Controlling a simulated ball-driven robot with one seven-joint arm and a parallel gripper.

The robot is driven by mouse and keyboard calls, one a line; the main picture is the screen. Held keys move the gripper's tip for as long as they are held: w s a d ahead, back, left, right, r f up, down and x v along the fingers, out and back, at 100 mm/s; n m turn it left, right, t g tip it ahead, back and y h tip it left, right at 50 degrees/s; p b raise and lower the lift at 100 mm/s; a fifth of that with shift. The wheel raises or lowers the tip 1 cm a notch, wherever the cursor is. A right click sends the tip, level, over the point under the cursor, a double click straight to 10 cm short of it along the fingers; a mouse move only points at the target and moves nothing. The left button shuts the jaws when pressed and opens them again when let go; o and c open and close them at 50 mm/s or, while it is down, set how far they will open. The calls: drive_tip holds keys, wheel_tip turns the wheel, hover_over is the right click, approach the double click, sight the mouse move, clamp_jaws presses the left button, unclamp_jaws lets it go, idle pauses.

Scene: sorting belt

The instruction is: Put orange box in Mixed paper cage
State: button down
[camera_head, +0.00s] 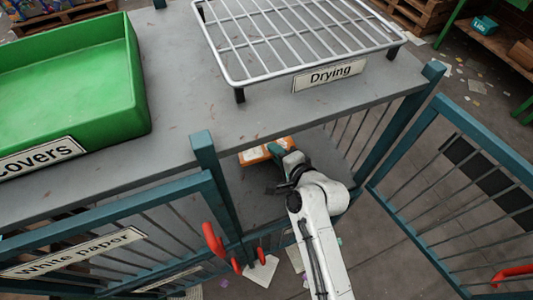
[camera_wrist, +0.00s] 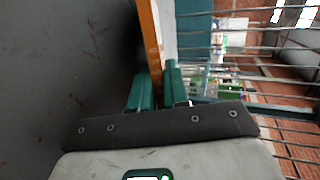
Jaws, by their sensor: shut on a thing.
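The orange box (camera_head: 262,153) with a white face is partly visible under the grey table top, in the opening of an open-doored cage (camera_head: 367,140). My gripper (camera_head: 283,161) is at the box's near side. In the wrist view, my gripper's green fingers (camera_wrist: 158,82) are shut on the box's edge (camera_wrist: 149,35). The box stands out beyond the fingertips, edge-on to the camera. No "Mixed paper" label is readable; the open cage door (camera_head: 465,180) carries a dark panel. The far part of the box is hidden by the table top and post.
The teal post (camera_head: 215,185) and table edge are close to my arm. A wire rack (camera_head: 300,40) labelled Drying and a green tray (camera_head: 75,85) labelled "overs" stand on top. The White paper cage door (camera_head: 110,245) is at left. Cage bars (camera_wrist: 285,105) run along the wrist view's right.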

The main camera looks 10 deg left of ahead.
drive_tip(key=c, duration=1.3)
unclamp_jaws()
drive_tip(key=p+v, duration=0.4)
drive_tip(key=v, duration=0.3)
drive_tip(key=shift+r, duration=0.1)
drive_tip(key=shift+s+d+r, duration=0.1)
drive_tip(key=shift+s+d, duration=0.25)
drive_tip(key=shift+d, duration=0.05)
drive_tip(key=r+p, duration=0.2)
drive_tip(key=s+d+r+p, duration=0.1)
drive_tip(key=r+p, duration=0.1)
drive_tip(key=p, duration=0.1)
drive_tip(key=s+d+r+p, duration=0.1)
drive_tip(key=r+p, duration=0.1)
drive_tip(key=r, duration=0.1)
